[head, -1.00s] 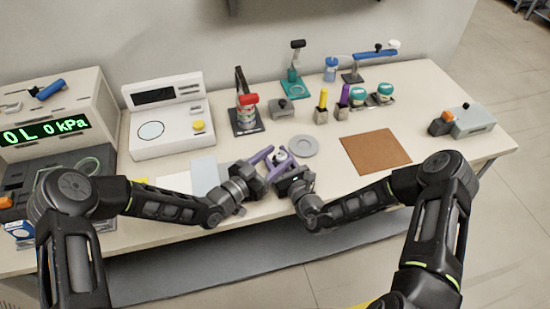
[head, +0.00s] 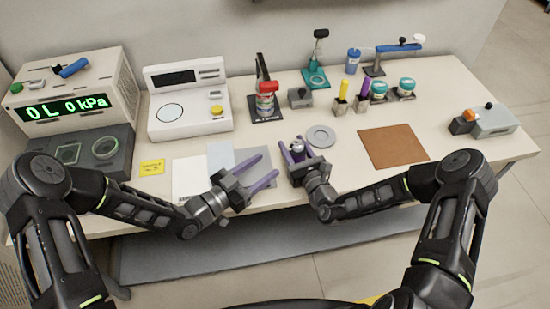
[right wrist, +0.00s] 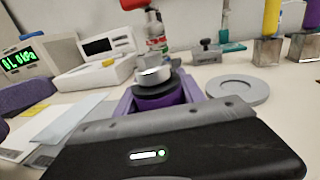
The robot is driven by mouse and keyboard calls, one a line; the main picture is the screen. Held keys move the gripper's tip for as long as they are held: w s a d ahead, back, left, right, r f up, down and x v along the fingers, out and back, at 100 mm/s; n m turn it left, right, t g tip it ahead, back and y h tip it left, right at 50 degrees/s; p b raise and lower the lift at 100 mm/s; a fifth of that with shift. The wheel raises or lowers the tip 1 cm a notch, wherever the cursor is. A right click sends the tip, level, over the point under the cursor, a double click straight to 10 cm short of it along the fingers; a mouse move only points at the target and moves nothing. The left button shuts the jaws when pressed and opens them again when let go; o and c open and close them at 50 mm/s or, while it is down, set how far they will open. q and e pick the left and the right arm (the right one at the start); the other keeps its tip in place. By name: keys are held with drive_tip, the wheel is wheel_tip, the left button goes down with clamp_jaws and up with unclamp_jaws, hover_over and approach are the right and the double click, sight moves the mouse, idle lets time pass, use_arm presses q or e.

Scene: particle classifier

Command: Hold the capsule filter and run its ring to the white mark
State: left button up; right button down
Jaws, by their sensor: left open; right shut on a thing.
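My right gripper (head: 295,148) is shut on the capsule filter (head: 298,148), a small upright piece with a pale metallic top, near the table's front edge. In the right wrist view the capsule filter (right wrist: 154,77) shows a silver cap above a dark ring, with purple jaws beside it lower down. The white mark cannot be made out in either view. My left gripper (head: 268,168) is open and empty, to the left of the filter and apart from it. A purple finger of it also shows at the left edge of the right wrist view (right wrist: 28,96).
A grey round dish (head: 321,135) lies just right of the filter, with a brown mat (head: 393,148) beyond it. Behind stand a red-topped bottle on a stand (head: 266,98) and a grey block (head: 300,97). Flat sheets (head: 190,178) lie to the left.

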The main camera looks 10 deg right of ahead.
use_arm(q)
drive_tip(key=shift+s+a, duration=0.3)
drive_tip(key=shift+a, duration=0.1)
use_arm(e)
drive_tip(key=c, duration=0.6)
unclamp_jaws()
drive_tip(key=shift+s, duration=0.1)
drive_tip(key=v, duration=1.2)
use_arm(q)
drive_tip(key=shift+s, duration=0.1)
